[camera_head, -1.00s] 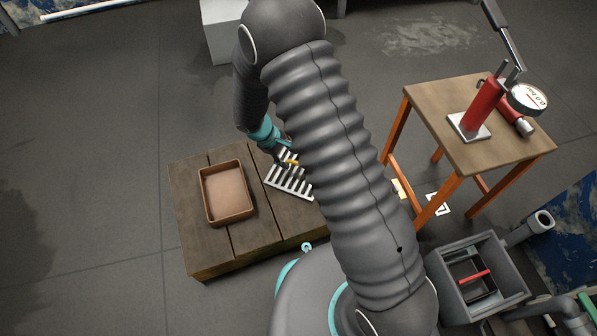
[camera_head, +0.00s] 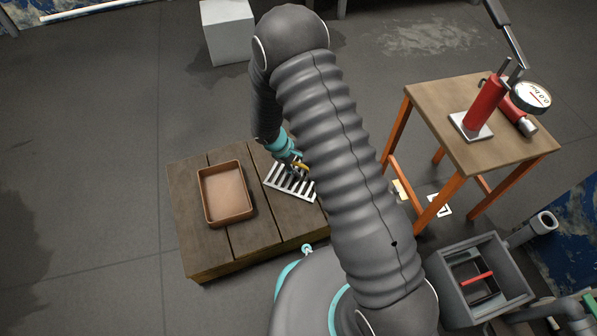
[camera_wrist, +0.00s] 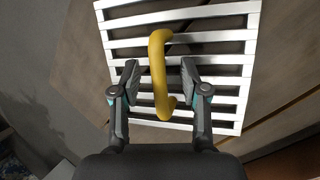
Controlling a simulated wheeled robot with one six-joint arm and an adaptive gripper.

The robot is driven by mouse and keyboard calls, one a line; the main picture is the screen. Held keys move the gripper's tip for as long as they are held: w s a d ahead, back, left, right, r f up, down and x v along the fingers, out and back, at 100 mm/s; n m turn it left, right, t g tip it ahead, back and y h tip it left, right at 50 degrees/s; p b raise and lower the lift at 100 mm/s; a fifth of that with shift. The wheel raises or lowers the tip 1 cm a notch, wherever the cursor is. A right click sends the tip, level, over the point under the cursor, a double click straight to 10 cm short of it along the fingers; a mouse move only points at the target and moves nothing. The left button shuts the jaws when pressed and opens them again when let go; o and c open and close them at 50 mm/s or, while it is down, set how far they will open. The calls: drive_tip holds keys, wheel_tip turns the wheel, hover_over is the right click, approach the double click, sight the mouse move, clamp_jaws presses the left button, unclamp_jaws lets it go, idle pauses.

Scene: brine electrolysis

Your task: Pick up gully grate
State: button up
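The gully grate (camera_head: 290,180) is a light metal grid of parallel bars with a yellow handle (camera_wrist: 159,70). It lies on the right part of a low wooden platform (camera_head: 240,232), and it fills much of the wrist view (camera_wrist: 205,35). My gripper (camera_wrist: 158,82) is open, with one finger on each side of the yellow handle. Gaps show between both fingers and the handle. In the head view my gripper (camera_head: 298,165) is low over the grate, and my arm hides part of that area.
A brown tray (camera_head: 226,196) sits on the platform left of the grate. A wooden table (camera_head: 500,150) with a red pump and gauge (camera_head: 484,105) stands at right. A grey box basin (camera_head: 445,262) is at lower right. A white block (camera_head: 227,32) stands behind.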

clamp_jaws()
